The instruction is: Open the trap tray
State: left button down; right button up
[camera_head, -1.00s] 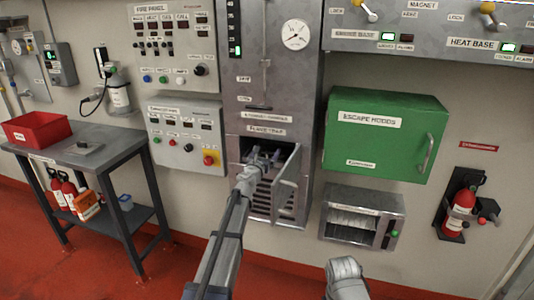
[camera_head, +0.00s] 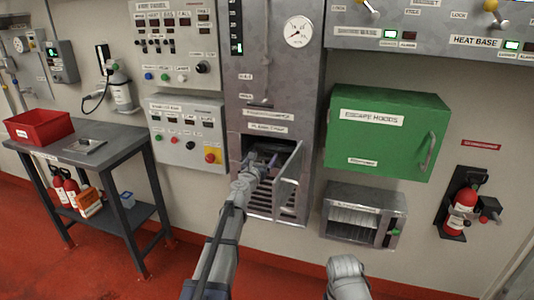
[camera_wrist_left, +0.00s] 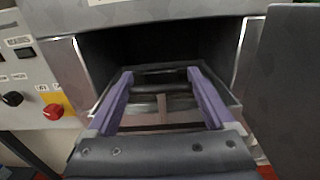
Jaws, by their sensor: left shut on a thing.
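The trap tray (camera_wrist_left: 172,102) is a shallow metal tray in the dark opening of the flame trap cabinet (camera_head: 232,180), seen best in the left wrist view. My left gripper (camera_head: 262,158) reaches into this opening. Its purple fingers (camera_wrist_left: 162,82) lie over the tray and are shut on part of it; the exact contact is hard to see. The tray is mostly hidden by my gripper in the head view. My right gripper is not in view.
A green escape hoods box (camera_head: 385,140) and a small grey unit (camera_head: 362,215) are on the wall to the right. Control panels (camera_head: 185,132) are on the left. A table (camera_head: 115,140) with a red bin (camera_head: 38,127) stands further left. The red floor in front is clear.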

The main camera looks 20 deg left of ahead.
pick_arm(q)
jog(key=s, duration=1)
jog(key=shift+s+a, duration=0.15)
jog(key=shift+s, duration=0.1)
grip_release()
jog(key=s, duration=0.7)
jog(key=shift+s+a, duration=0.15)
jog(key=shift+s, duration=0.2)
